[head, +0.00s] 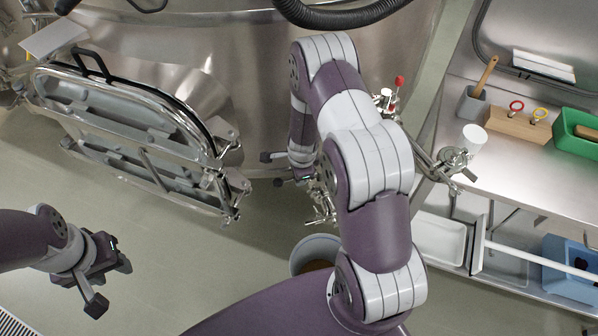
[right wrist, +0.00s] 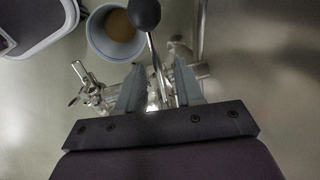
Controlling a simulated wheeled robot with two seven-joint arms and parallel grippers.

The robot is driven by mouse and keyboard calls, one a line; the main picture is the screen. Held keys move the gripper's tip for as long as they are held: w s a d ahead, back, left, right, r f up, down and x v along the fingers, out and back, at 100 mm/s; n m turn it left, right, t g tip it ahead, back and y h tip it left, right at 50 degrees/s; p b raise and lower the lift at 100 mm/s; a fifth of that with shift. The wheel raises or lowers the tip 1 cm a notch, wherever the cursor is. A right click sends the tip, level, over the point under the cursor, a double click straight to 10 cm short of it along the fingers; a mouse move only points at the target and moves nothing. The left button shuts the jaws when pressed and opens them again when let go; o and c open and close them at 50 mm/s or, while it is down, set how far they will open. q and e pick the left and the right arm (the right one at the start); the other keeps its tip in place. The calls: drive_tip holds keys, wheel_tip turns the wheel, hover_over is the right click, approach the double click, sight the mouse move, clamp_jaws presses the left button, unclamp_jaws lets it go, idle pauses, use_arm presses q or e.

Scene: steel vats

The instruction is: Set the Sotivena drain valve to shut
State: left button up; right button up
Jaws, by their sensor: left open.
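A lever with a black ball knob (right wrist: 146,13) and a thin metal rod shows in the right wrist view, beside steel pipe fittings (right wrist: 190,68) low on the vat. I cannot read any name marking it as the Sotivena valve. My right gripper (right wrist: 158,85) has its fingers apart, with the rod passing between them; whether either finger touches it I cannot tell. In the head view the right gripper (head: 275,169) is low in front of the steel vat (head: 255,60), partly hidden by my arm. My left gripper (head: 110,283) is open and empty at lower left, far from the fittings.
A bucket (right wrist: 113,53) with brown contents stands below the fittings. Another metal fitting (right wrist: 90,88) is left of the right gripper. An open hatch door (head: 125,140) juts from the vat. A steel bench (head: 500,160) stands at right. Floor between hatch and bucket is clear.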

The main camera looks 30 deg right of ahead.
drive_tip(key=shift+r, duration=0.1)
wheel_tip(320, 180, up, 7)
drive_tip(key=s+p, duration=0.1)
drive_tip(key=p, duration=0.2)
drive_tip(key=shift+s+a, duration=0.15)
drive_tip(key=shift+s, duration=0.1)
drive_tip(key=shift+r, duration=0.1)
